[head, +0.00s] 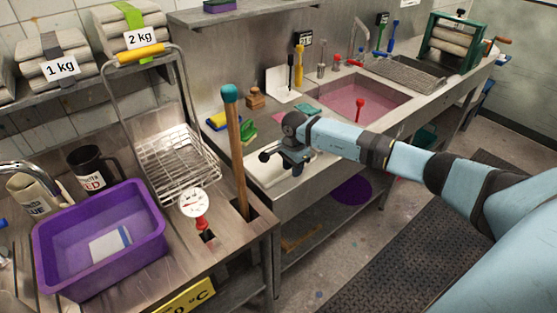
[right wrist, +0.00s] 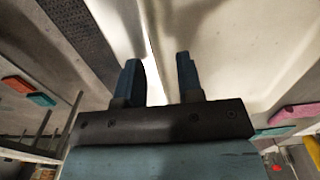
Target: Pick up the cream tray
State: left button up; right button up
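The cream tray (head: 268,177) lies on the steel counter near its front edge, partly hidden in the head view by my right gripper (head: 282,163). The right wrist view shows its pale surface (right wrist: 225,65) very close. My right gripper also shows there (right wrist: 158,62), with its two blue fingers apart. A bright pale edge runs between the fingers. I cannot tell whether either finger touches the tray. My left gripper is not in view.
A wooden stick with a teal top (head: 234,140) stands left of the tray. A purple tub (head: 150,255) and wire rack (head: 178,165) are further left. A pink-filled sink (head: 365,100) lies to the right. Sponges (head: 220,119) and a green brush (head: 248,130) lie behind.

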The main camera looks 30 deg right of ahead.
jog(key=shift+c, duration=0.5)
grip_shut()
jog(key=shift+r, duration=0.15)
